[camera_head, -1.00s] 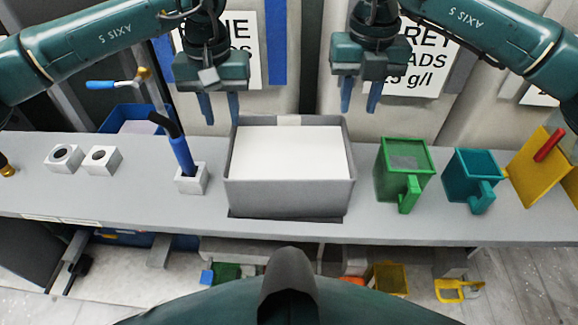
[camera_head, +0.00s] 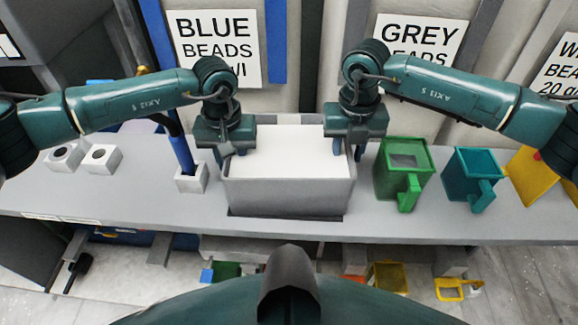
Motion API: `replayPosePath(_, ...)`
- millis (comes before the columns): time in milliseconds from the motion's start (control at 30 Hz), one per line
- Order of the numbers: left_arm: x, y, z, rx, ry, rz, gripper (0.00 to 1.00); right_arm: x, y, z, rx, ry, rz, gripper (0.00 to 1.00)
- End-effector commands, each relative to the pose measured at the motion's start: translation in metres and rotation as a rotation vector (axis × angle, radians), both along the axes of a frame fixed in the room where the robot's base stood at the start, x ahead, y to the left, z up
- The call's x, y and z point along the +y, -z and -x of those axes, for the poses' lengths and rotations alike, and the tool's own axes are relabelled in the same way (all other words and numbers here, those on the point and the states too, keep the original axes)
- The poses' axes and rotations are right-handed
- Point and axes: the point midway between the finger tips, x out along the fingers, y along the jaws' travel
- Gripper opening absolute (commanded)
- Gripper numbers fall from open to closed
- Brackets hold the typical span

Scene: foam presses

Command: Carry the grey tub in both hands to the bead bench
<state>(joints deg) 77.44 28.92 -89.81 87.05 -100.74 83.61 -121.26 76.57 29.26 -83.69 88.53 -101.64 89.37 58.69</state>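The grey tub (camera_head: 288,198) stands upright on the grey bench (camera_head: 110,205), in the middle of the view. It is an open rectangular box, and a flat white surface shows inside it. My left gripper (camera_head: 229,155) is at the tub's left wall near the back corner, fingers down and apart, one on each side of the rim. My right gripper (camera_head: 349,150) is likewise at the right wall near the back corner, fingers apart. The fingertips are partly hidden, and I cannot tell whether they touch the walls.
A green scoop cup (camera_head: 402,185) and a teal one (camera_head: 472,185) stand right of the tub, with a yellow one (camera_head: 528,175) beyond. A blue-handled tool (camera_head: 182,155) stands in a white holder (camera_head: 192,182) close on the left. White blocks (camera_head: 100,158) stand further left. Bead signs (camera_head: 215,50) are behind.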

Motion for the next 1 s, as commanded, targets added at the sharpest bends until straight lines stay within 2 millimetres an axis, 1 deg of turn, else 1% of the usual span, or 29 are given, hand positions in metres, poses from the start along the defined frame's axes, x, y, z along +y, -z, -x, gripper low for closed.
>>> replayPosePath(233, -0.0002, 0.0004, 0.0001, 0.000, 0.000, 0.000, 0.31, 0.0001, 0.0003, 0.0000, 0.000, 0.000, 0.000, 0.31)
replayPosePath(600, -0.0003, 0.0001, 0.0001, 0.000, 0.001, 0.000, 0.01, 0.0002, -0.0001, -0.0001, -0.001, 0.000, 0.000, 0.01)
replayPosePath(1000, -0.0003, -0.0001, 0.0000, 0.000, 0.000, 0.000, 0.00, 0.0002, -0.0003, -0.0002, -0.001, 0.000, 0.000, 0.00)
